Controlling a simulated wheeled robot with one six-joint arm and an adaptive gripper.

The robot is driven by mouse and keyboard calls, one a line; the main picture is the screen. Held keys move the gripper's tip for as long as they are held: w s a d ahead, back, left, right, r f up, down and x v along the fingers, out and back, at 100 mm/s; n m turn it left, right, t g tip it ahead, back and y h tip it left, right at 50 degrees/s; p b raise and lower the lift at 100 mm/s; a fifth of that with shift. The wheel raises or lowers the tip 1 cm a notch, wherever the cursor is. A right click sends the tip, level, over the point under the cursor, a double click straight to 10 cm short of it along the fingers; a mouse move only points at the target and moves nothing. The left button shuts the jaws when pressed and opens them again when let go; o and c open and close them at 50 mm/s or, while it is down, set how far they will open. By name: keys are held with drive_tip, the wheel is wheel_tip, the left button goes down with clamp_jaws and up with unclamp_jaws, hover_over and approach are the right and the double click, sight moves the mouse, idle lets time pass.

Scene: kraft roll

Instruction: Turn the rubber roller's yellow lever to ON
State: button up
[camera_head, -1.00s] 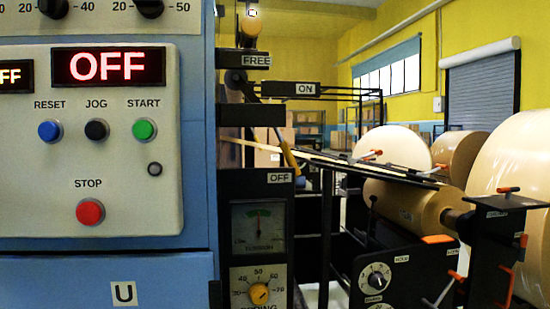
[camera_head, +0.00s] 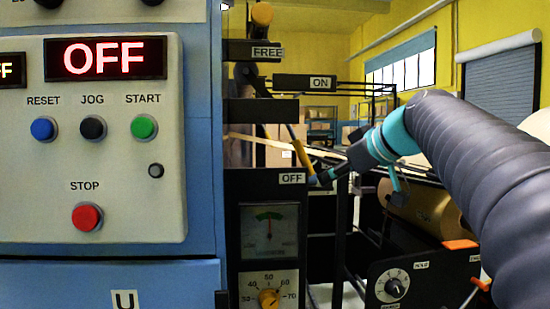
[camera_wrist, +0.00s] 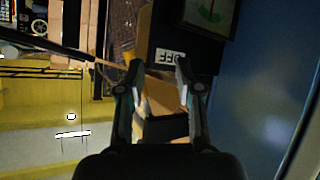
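The lever is a thin dark bar with a yellow handle (camera_head: 301,152). It slants down to the right, and its handle end is close to the OFF label (camera_head: 292,178). The ON label (camera_head: 320,82) is higher up, and the FREE label (camera_head: 267,52) is above that. My gripper (camera_head: 322,180) reaches in from the right, just below and right of the handle. In the wrist view my gripper (camera_wrist: 159,68) has its two fingers apart. The handle (camera_wrist: 112,66) comes in from the left towards the left fingertip; whether they touch I cannot tell.
A blue cabinet with a control panel (camera_head: 100,200) stands at left; its display reads OFF. A gauge (camera_head: 269,235) and a yellow knob (camera_head: 269,298) are below the OFF label. Black frames and paper rolls stand at right, behind my arm.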

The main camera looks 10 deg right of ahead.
sight(306, 156)
drive_tip(key=w+d+r+n+t+y, duration=0.1)
drive_tip(key=w+d+r+n, duration=0.2)
drive_tip(key=r, duration=0.3)
drive_tip(key=x, duration=0.4)
drive_tip(key=p+x, duration=0.1)
drive_tip(key=x, duration=0.4)
drive_tip(key=r+x, duration=0.1)
drive_tip(key=x, duration=0.4)
drive_tip(key=shift+w+a+p, duration=0.1)
drive_tip(key=shift+a+p, duration=0.1)
drive_tip(key=shift+p, duration=0.1)
clamp_jaws()
